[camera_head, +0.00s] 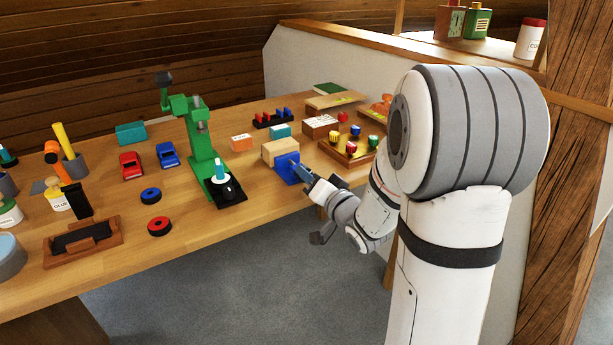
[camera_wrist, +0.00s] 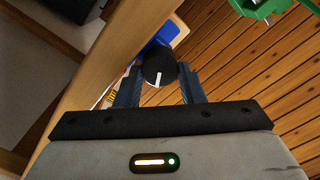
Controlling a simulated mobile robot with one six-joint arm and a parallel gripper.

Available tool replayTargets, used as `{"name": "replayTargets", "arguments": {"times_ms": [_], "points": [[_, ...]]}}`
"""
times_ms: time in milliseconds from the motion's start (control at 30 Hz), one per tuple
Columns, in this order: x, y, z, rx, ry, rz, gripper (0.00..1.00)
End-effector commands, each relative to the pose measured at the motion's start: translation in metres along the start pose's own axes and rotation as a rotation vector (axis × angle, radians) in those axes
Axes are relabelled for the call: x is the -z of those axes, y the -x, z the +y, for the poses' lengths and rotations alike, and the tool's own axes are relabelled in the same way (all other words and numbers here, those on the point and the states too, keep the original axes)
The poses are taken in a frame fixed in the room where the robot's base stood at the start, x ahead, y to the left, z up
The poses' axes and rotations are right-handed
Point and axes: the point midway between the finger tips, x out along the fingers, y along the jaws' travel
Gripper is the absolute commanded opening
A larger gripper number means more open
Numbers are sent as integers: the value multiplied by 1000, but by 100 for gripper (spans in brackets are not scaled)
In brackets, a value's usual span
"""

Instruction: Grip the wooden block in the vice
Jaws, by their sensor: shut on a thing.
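The wooden block (camera_head: 279,149), pale tan, sits at the workbench's front edge, right behind the blue vice (camera_head: 286,169) as seen in the head view. I cannot tell whether the vice's jaw presses on it. My gripper (camera_head: 309,179) is at the front of the vice, over the bench edge. In the wrist view my gripper (camera_wrist: 157,84) has its two fingers on either side of a round black knob (camera_wrist: 159,67) with a white mark, and is shut on it. Part of the blue vice (camera_wrist: 169,31) shows behind the knob. In the head view the knob is hidden by my gripper.
A green drill press (camera_head: 197,140) stands left of the vice. A wooden tray (camera_head: 339,156) with coloured knobs lies to the right, close to my arm. The floor before the bench is clear.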

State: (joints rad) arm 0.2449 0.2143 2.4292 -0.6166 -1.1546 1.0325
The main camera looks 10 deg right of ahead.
Motion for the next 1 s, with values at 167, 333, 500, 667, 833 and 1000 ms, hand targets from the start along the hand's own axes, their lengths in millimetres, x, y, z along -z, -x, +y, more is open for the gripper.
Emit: {"name": "replayTargets", "arguments": {"times_ms": [167, 333, 500, 667, 833, 1000], "points": [[-5, 1, 1, -4, -48, -11, 12], [-5, 1, 2, -4, -62, -11, 12], [-6, 1, 2, -4, -63, -12, 12], [-6, 1, 1, -4, -63, -12, 12], [-5, 1, 1, -3, -62, -10, 48], [-4, 1, 2, -4, -62, -7, 57]]}}
